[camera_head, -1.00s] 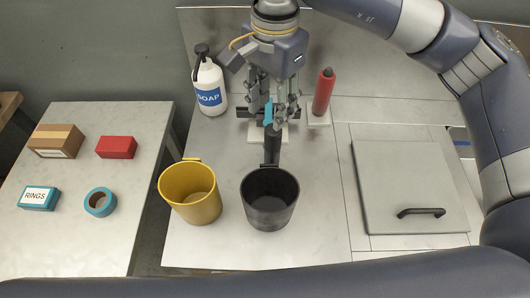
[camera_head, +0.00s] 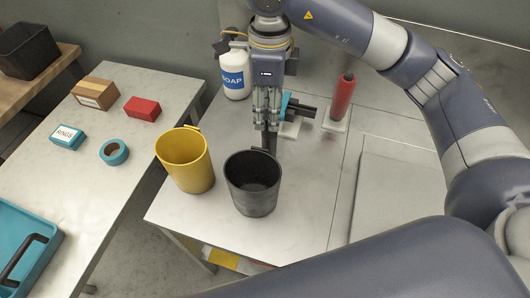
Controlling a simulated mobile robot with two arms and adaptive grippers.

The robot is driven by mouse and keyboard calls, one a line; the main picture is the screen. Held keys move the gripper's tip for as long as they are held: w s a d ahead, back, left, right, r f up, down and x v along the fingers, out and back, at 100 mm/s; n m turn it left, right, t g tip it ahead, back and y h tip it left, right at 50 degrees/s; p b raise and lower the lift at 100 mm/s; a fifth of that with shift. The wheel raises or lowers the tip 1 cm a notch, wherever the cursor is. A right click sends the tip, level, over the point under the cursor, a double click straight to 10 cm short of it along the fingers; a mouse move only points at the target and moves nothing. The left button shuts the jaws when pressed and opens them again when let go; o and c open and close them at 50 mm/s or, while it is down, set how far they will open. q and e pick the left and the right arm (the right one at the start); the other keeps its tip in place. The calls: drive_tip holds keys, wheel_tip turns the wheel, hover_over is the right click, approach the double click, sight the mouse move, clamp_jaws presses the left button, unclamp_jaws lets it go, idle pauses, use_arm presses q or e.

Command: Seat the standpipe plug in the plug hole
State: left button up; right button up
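My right gripper (camera_head: 268,126) points straight down behind the black bucket (camera_head: 252,190) on the light worktop (camera_head: 310,215). Its narrow fingers look shut on a dark upright post (camera_head: 270,142), which may be the standpipe plug. The post's lower end is hidden behind the bucket rim, so I cannot tell what it touches. No plug hole can be made out. A teal piece (camera_head: 286,104) with black bars stands on a white pad just behind the fingers. My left gripper is not in view.
A yellow bucket (camera_head: 185,165) stands left of the black one. A soap bottle (camera_head: 235,78) and a red cylinder (camera_head: 342,95) flank the gripper. A grey lid (camera_head: 395,195) lies right. A side table (camera_head: 75,180) holds boxes, a teal ring and a teal tray (camera_head: 22,245).

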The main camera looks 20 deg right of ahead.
sight(269, 138)
wheel_tip(269, 138, down, 4)
drive_tip(key=shift+r, duration=0.1)
wheel_tip(269, 138, down, 5)
drive_tip(key=p, duration=0.2)
drive_tip(key=shift+d+p, duration=0.15)
drive_tip(key=shift+p, duration=0.25)
drive_tip(key=shift+f, duration=0.5)
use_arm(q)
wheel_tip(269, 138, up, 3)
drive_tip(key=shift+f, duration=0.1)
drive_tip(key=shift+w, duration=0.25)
use_arm(e)
clamp_jaws()
